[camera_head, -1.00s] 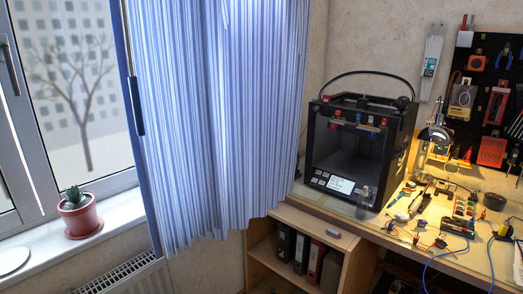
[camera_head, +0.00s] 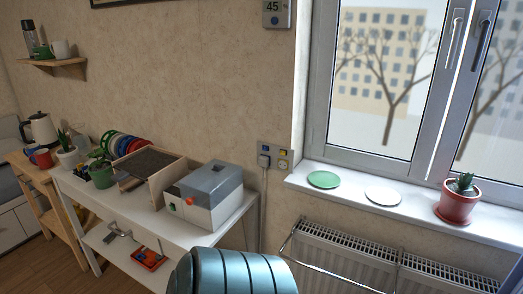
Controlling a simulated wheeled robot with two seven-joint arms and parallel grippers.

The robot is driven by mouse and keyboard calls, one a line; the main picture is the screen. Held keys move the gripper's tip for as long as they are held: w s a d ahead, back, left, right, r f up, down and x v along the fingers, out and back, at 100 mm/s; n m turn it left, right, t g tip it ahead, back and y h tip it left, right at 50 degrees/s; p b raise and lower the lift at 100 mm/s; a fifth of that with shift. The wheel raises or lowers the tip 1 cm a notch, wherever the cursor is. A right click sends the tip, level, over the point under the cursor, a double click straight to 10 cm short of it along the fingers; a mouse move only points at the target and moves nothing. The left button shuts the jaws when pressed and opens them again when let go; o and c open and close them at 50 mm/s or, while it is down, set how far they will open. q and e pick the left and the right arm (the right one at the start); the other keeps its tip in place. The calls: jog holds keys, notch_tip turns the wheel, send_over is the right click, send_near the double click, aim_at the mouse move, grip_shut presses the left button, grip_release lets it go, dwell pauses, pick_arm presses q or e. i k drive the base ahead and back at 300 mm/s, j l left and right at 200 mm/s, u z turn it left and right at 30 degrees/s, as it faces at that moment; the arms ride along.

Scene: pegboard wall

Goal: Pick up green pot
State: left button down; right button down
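A dark green pot (camera_head: 102,174) with a leafy plant stands on the white table at the left, among other items. It looks upright. A green disc, like a saucer (camera_head: 323,179), lies on the windowsill beside a white one (camera_head: 383,192). A red pot (camera_head: 456,205) with a succulent stands on the sill at the right. Neither of my grippers shows in this view.
The white table (camera_head: 194,236) also holds a white pot (camera_head: 68,158), a wooden tray (camera_head: 145,166) and a grey-and-white box (camera_head: 207,198). A teal ribbed rounded object (camera_head: 232,273) rises at the bottom. A radiator (camera_head: 385,262) is under the sill.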

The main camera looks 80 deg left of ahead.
aim_at(100, 171)
jog(key=u, duration=3.65)
jog(key=i+j+z, duration=0.1)
jog(key=z, duration=0.3)
jog(key=i+j+z, duration=0.1)
jog(key=z, duration=0.3)
jog(key=i+j+z, duration=0.1)
jog(key=z, duration=0.3)
jog(key=i+j+z, duration=0.2)
jog(key=j, duration=0.4)
jog(key=j+z, duration=0.25)
jog(key=j, duration=0.3)
jog(key=i+j+z, duration=0.2)
jog(key=j, duration=1.3)
